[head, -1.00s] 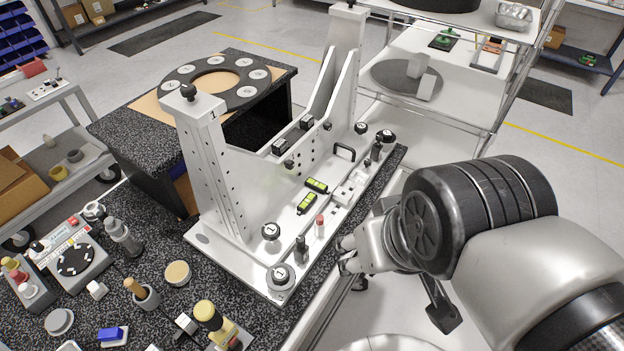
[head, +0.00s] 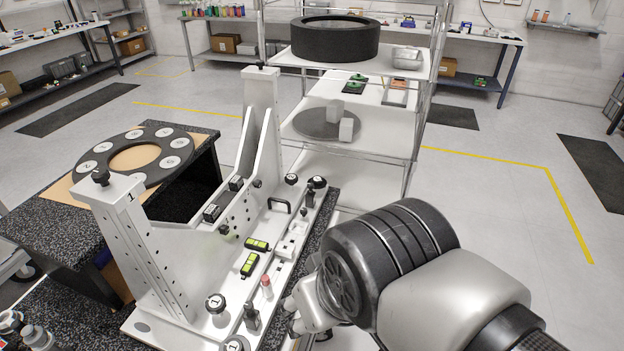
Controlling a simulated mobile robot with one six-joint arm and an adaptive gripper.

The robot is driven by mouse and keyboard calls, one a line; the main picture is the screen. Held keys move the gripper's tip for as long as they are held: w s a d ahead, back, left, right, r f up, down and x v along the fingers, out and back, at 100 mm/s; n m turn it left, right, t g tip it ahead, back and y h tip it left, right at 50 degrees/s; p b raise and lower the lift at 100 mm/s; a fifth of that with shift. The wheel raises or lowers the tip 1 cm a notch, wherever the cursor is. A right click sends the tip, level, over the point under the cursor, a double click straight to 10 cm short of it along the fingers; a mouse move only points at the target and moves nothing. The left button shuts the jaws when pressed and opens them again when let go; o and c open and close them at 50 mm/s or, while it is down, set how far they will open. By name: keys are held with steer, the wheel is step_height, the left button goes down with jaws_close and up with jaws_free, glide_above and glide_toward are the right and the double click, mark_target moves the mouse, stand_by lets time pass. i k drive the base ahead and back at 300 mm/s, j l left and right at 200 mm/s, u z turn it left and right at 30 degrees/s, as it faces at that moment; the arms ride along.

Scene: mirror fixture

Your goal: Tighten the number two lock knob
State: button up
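The white metal fixture (head: 172,332) stands on the dark speckled table, with two uprights on its base plate. Black round knobs with white labelled tops sit on the base. One knob (head: 215,303) is near the front upright, and another (head: 235,343) is at the front corner, cut by the lower frame edge. Two more, a left one (head: 291,179) and a right one (head: 317,182), are at the far end. I cannot read for sure which is number two. My gripper (head: 292,316) is just right of the base's front part, apart from these knobs. Its finger opening is unclear.
Two yellow-green levels (head: 252,257), a black handle (head: 279,205) and a red-tipped pin (head: 266,285) stand on the base. A black numbered ring (head: 160,152) lies at left. A wire shelf rack (head: 408,165) stands behind. Open floor lies to the right.

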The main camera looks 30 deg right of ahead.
mark_target(320, 182)
steer(key=i+l, duration=0.9)
